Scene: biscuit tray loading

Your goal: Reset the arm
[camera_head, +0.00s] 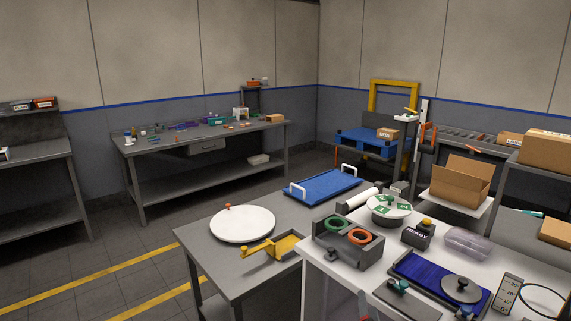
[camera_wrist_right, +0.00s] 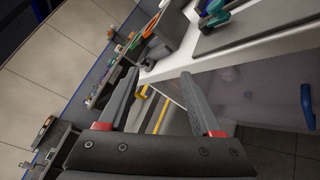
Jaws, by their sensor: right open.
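My right gripper (camera_wrist_right: 158,76) is open in the right wrist view, its two grey fingers apart with red patches near their bases. Nothing is seen between the fingers. In the head view only a small grey and red part of it (camera_head: 363,306) shows at the bottom edge, in front of the white worktable (camera_head: 318,272). In the wrist view the edge of a table (camera_wrist_right: 232,55) lies beyond the fingers. My left gripper is in neither view.
A grey table (camera_head: 205,245) at left bears a round white board (camera_head: 243,224) and a blue tray (camera_head: 320,187).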

